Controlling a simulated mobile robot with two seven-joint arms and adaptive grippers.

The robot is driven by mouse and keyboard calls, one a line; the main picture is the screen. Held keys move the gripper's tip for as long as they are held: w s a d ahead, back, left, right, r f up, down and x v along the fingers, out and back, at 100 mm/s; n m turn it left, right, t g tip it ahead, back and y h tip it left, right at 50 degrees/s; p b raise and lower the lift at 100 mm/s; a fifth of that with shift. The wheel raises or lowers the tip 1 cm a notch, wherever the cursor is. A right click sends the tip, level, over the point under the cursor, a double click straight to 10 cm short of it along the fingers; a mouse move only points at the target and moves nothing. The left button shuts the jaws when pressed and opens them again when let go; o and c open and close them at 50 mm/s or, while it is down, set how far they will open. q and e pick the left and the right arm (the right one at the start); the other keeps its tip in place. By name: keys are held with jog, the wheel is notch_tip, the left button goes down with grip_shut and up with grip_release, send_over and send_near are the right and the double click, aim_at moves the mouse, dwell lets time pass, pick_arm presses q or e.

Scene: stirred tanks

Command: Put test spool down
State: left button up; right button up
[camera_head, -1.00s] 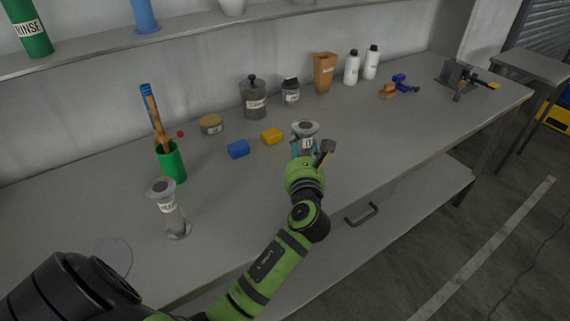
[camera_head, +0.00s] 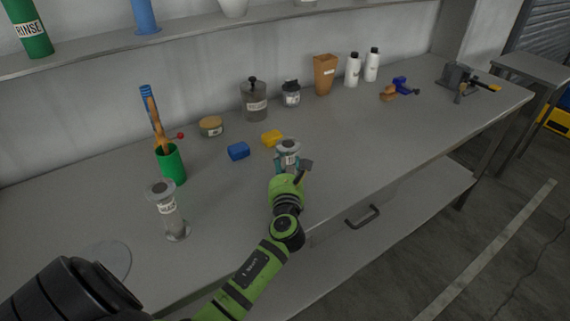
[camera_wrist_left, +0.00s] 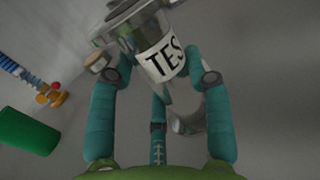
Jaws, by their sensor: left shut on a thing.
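The test spool (camera_head: 288,150) is a grey flanged spool with a white label. In the left wrist view its label (camera_wrist_left: 164,60) reads "TES". My left gripper (camera_head: 284,167) is shut on it, with teal fingers (camera_wrist_left: 155,85) on both sides of the spool. The spool is near the front of the bench, roughly upright. I cannot tell whether its base touches the bench, as my gripper hides it. My right gripper is not in view.
Another labelled spool (camera_head: 167,210) stands at the left on the grey bench (camera_head: 370,160). Bench space to the right is clear.

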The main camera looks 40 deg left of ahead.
pick_arm(q)
jog(key=o, duration=1.3)
jog(key=shift+f, duration=0.1)
jog(key=v, duration=0.6)
jog(key=b+v, duration=0.1)
jog(key=v, duration=0.5)
jog(key=shift+r, duration=0.2)
